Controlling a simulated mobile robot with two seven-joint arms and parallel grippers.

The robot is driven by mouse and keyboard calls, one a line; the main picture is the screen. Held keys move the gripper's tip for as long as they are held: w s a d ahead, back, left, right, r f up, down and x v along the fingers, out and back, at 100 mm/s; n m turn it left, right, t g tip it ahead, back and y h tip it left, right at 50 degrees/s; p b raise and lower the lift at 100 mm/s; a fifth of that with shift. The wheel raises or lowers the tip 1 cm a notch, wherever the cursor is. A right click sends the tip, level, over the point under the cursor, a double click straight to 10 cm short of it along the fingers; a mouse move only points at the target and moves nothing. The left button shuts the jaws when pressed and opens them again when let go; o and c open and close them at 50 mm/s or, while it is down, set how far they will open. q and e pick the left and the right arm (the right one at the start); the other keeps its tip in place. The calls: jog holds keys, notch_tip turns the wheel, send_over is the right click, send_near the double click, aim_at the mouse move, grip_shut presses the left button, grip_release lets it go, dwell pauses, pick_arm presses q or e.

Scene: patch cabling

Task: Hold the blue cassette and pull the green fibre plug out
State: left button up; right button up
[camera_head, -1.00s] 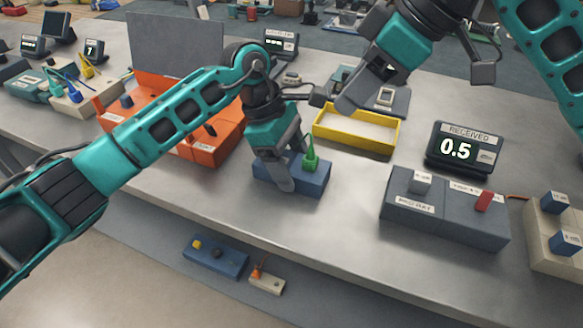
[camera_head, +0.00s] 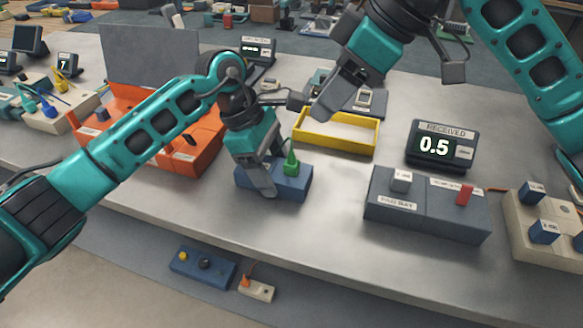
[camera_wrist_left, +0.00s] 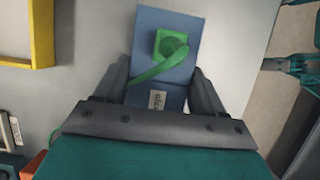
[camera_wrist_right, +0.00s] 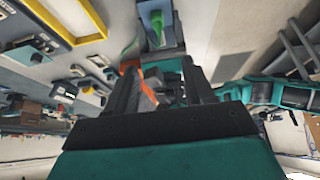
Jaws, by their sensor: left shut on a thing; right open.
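The blue cassette (camera_head: 296,187) stands on the grey bench near its front edge. It also shows in the left wrist view (camera_wrist_left: 183,30), with a white label. The green fibre plug (camera_head: 291,164) stands upright in the cassette's top; from above it is a green square (camera_wrist_left: 172,44) with a green cable curving away. My left gripper (camera_head: 262,184) is shut on the cassette, one finger on each side (camera_wrist_left: 160,88), beside the plug. My right gripper (camera_head: 325,108) is open and empty, above and behind the cassette, over the yellow tray's left end.
The yellow tray (camera_head: 335,148) lies behind the cassette. An orange housing (camera_head: 205,150) is to the left. A grey block (camera_head: 425,215) with a red plug, a display reading 0.5 (camera_head: 434,147) and a beige block (camera_head: 518,245) are right. Bench between cassette and grey block is clear.

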jog(key=w+d+r+t, duration=0.1)
jog(key=w+d+t, duration=0.2)
jog(key=w+t, duration=0.25)
jog(key=w+d+r+t, duration=0.2)
jog(key=w+d+t, duration=0.1)
jog(key=w+t, duration=0.3)
jog(key=d+r+n+t+y, duration=0.3)
jog(key=r+n+t, duration=0.25)
jog(key=n, duration=0.25)
jog(key=s+a+f+n+g+y, duration=0.2)
jog(key=s+n+g+y, duration=0.2)
jog(key=n, duration=0.5)
jog(key=s+a+f+n+g+y, duration=0.2)
jog(key=s+f+n+g+y, duration=0.15)
jog(key=n, duration=0.55)
jog(key=n+g+h, duration=0.4)
jog(key=n+g, duration=0.3)
jog(key=n, duration=0.3)
send_near(295, 163)
jog(key=shift+t+y, duration=0.25)
jog(key=x, duration=0.9)
jog(key=shift+f, duration=0.25)
jog(key=shift+c, duration=0.2)
